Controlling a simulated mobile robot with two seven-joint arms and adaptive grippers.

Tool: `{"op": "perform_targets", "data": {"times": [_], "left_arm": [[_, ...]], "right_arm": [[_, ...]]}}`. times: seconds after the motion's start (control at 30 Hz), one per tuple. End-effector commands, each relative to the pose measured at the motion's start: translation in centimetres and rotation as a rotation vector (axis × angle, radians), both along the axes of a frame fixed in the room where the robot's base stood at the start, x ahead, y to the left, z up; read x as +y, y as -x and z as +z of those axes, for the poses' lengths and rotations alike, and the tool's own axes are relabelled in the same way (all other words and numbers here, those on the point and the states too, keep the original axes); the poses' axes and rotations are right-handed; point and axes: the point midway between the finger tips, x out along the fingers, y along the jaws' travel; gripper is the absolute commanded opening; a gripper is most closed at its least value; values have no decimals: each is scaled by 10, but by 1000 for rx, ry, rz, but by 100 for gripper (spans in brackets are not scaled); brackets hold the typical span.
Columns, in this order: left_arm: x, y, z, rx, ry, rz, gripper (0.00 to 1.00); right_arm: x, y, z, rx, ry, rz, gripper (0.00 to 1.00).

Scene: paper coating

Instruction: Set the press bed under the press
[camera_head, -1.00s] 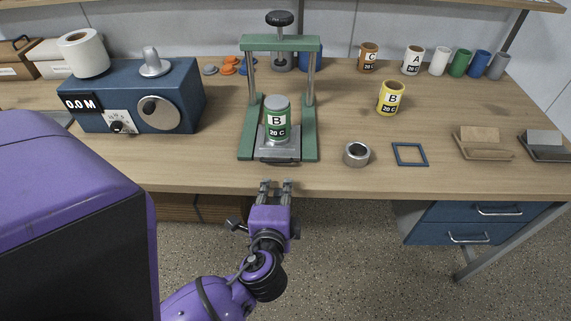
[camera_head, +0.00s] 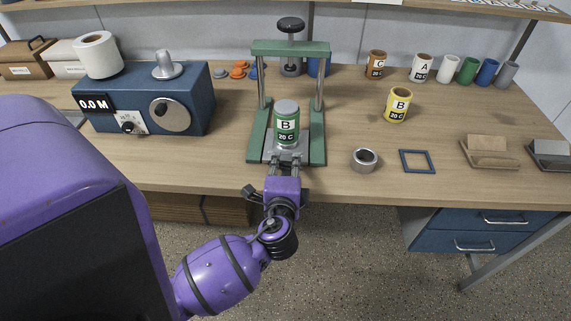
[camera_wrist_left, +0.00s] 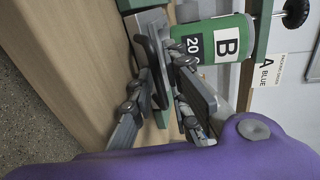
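The press (camera_head: 291,48) is a green frame with two posts, a black top knob and two base rails. The grey metal press bed (camera_head: 287,153) lies between the front parts of the rails, with a green can labelled B (camera_head: 286,122) upright on it. The can also shows in the wrist view (camera_wrist_left: 222,40). My left gripper (camera_head: 284,167) is at the bed's front edge, fingers pointing toward it. In the wrist view its fingers (camera_wrist_left: 160,68) are apart, close around the bed's dark front handle (camera_wrist_left: 147,62); contact is unclear. My right gripper is not in view.
A blue machine (camera_head: 150,98) stands left of the press. A metal ring (camera_head: 364,160), a blue square frame (camera_head: 417,161) and a yellow can B (camera_head: 397,105) are to the right. Several cups and cans stand at the back. The table's front edge is close below the gripper.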

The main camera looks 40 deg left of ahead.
Motion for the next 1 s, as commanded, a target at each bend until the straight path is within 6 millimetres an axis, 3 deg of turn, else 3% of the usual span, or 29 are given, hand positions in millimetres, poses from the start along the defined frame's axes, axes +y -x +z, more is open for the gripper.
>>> {"op": "perform_targets", "data": {"times": [0.13, 0.27, 0.7, 0.87, 1.0], "left_arm": [[0, 0, 0, 0, 0, 0, 15], [0, 0, 0, 0, 0, 0, 0], [1, -1, 0, 0, 0, 0, 0], [8, -13, 1, -2, -1, 2, 0], [21, -35, 2, -2, -2, 3, 0]], "right_arm": [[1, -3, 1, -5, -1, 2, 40], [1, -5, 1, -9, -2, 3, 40], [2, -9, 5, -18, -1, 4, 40], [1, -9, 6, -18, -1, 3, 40], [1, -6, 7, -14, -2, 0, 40]]}}
